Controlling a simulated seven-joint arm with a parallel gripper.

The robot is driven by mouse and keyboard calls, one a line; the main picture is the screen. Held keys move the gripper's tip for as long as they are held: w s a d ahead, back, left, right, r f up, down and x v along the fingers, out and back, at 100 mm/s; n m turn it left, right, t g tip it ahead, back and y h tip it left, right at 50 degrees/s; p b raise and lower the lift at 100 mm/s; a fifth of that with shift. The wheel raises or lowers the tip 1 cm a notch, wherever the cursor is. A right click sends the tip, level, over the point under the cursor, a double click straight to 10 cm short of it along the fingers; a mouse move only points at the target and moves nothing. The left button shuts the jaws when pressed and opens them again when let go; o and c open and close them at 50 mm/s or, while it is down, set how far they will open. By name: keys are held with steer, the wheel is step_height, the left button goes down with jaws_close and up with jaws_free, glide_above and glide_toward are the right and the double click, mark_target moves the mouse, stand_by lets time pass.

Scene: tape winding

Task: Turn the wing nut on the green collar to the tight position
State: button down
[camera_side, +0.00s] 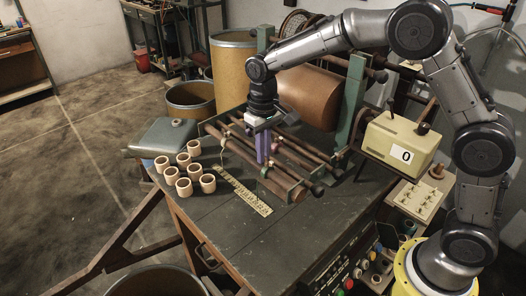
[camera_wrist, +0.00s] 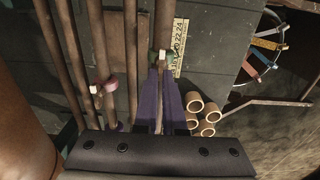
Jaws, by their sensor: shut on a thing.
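My gripper (camera_side: 264,160) points down over the rods of the winding stand in the side view. In the wrist view its purple fingers (camera_wrist: 161,68) are close together around one rod. A small greenish collar (camera_wrist: 155,56) with a pale wing nut (camera_wrist: 163,57) sits on that rod at the fingertips. The gripper is shut on what looks like this wing nut; the fingers partly hide it, and its exact angle cannot be told. A pink collar (camera_wrist: 110,84) sits on a neighbouring rod to the left, apart from the fingers.
A printed scale strip (camera_side: 243,191) lies on the bench beside the rods. Several pale tape cores (camera_side: 184,186) stand to the left of it. A large brown roll (camera_side: 308,98) is behind the rods. A beige counter box (camera_side: 402,142) reads 0. The front bench top is clear.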

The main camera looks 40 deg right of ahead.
steer(key=shift+r, duration=0.15)
steer(key=c, duration=1)
jaws_free()
step_height(320, 180, up, 14)
